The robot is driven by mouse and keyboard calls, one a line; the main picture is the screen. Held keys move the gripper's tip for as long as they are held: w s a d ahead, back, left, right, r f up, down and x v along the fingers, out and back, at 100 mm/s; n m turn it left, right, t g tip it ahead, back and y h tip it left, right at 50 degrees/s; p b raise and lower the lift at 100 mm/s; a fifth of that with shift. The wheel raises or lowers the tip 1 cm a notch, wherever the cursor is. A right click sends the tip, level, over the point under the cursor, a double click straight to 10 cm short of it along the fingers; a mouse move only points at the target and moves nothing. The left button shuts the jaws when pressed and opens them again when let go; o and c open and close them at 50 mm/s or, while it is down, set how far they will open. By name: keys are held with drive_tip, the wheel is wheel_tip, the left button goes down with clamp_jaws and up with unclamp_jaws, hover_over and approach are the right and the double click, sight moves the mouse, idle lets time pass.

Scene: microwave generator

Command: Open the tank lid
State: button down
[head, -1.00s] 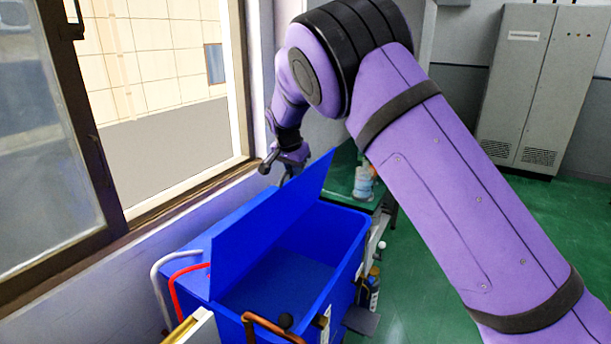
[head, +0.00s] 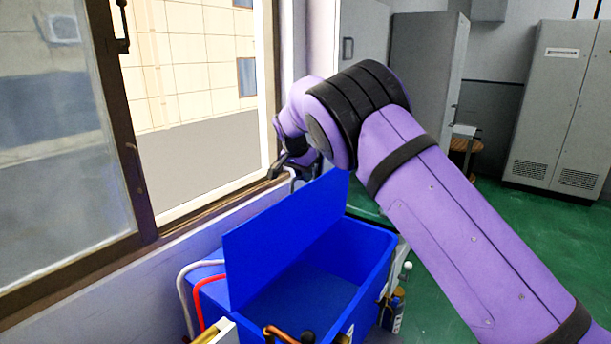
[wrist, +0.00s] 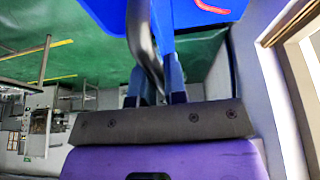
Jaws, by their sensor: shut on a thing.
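The blue tank (head: 375,275) stands below the window with its top open, and its inside shows. Its blue lid (head: 285,240) stands raised, tilted up along the window side. My gripper (head: 300,168) is behind the lid's upper edge, on the window side, partly hidden by my arm. In the wrist view, my gripper's fingers (wrist: 155,88) are shut on a dark curved handle (wrist: 143,40), which runs up between them towards the blue surface. The handle's attachment to the lid is hidden in the head view.
The window wall (head: 160,265) is close on the left of the tank. Red and white hoses (head: 200,290) curve at the tank's near left. Bottles (head: 393,312) stand at its right. Green floor (head: 450,250) is open to the right, with grey cabinets (head: 560,110) at the back.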

drive_tip(key=c, duration=1.2)
unclamp_jaws()
drive_tip(key=shift+f, duration=0.1)
drive_tip(key=v, duration=1)
drive_tip(key=shift+r, duration=0.4)
